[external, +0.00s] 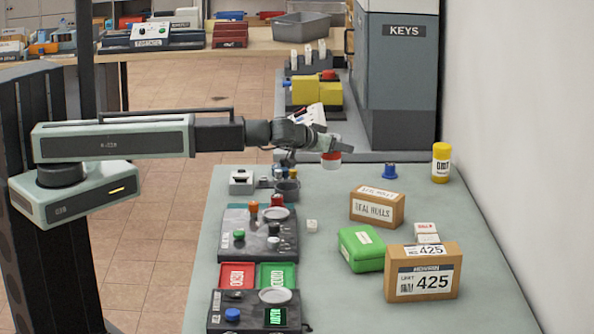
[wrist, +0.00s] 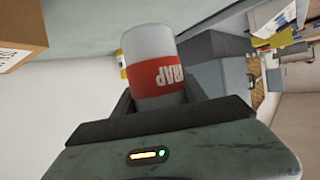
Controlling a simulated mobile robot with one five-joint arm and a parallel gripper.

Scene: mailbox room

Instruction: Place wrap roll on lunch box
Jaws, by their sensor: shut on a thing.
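My gripper (external: 328,146) is shut on the wrap roll (external: 331,159), a white cylinder with a red band. The roll is held in the air above the far part of the grey-green table (external: 342,292). In the wrist view the roll (wrist: 153,60) is between the two dark fingers, its red label showing "RAP". The lunch box is likely the green box (external: 355,254) with a white label, on the table to the right, nearer the camera than my gripper. Nothing lies on its visible top.
A "SEAL ROLLS" carton (external: 376,206) stands just behind the green box, and a "425" carton (external: 421,274) in front to its right. A yellow can (external: 441,163) and blue knob (external: 389,171) are at the back. Control panels (external: 260,233) line the left side.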

